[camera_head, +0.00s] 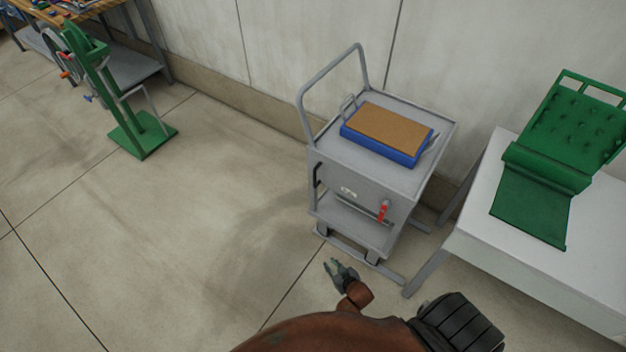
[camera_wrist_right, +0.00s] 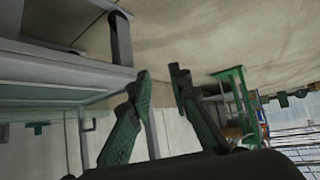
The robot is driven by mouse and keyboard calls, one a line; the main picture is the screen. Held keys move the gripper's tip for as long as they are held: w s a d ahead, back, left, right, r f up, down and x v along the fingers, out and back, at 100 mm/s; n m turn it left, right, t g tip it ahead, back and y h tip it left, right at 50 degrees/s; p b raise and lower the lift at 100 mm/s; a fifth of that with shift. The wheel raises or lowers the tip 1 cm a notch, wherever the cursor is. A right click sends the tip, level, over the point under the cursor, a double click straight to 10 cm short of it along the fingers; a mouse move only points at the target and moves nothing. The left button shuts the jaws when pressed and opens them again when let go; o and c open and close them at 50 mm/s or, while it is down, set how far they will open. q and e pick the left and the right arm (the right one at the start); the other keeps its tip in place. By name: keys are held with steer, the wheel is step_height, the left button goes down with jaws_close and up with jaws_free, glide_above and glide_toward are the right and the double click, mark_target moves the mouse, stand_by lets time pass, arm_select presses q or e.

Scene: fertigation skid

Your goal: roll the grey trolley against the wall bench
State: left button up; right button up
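The grey trolley (camera_head: 370,190) stands close to the pale wall, right of centre in the head view. Its looped push handle (camera_head: 327,83) rises at its left end. A blue tray with a brown top (camera_head: 388,130) rests on its upper deck. A bench with a wooden top (camera_head: 70,14) is against the wall at the far upper left, with open floor between it and the trolley. My right gripper (camera_head: 341,270) is just in front of the trolley's base, apart from the handle. In the right wrist view, its fingers (camera_wrist_right: 160,72) are apart and empty. My left gripper is out of view.
A green stand (camera_head: 148,137) with a square foot is on the floor near the bench. A red-handled part (camera_head: 383,211) is on the trolley's side. The floor left of the trolley is clear.

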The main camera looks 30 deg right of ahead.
steer(key=w+d+r+m+t+h+b, duration=0.1)
steer(key=w+d+r+t+b, duration=0.2)
steer(key=w+r, duration=1)
steer(key=t+h+b, duration=0.1)
steer(key=t, duration=0.3)
glide_toward(315, 179)
steer(key=w, duration=0.3)
steer(key=shift+m, duration=0.3)
steer(key=w, duration=0.1)
steer(key=w+d+b, duration=0.1)
steer(key=w, duration=0.3)
steer(key=shift+d+f, duration=0.2)
steer(key=shift+f, duration=0.1)
steer(key=shift+w+d+b, duration=0.2)
steer(key=shift+w+b, duration=0.25)
steer(key=shift+w, duration=0.45)
steer(key=shift+w+d+r, duration=0.1)
steer(key=shift+w, duration=0.3)
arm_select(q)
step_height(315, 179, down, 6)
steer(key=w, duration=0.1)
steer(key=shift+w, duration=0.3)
arm_select(e)
steer(key=shift+c, duration=0.2)
jaws_close()
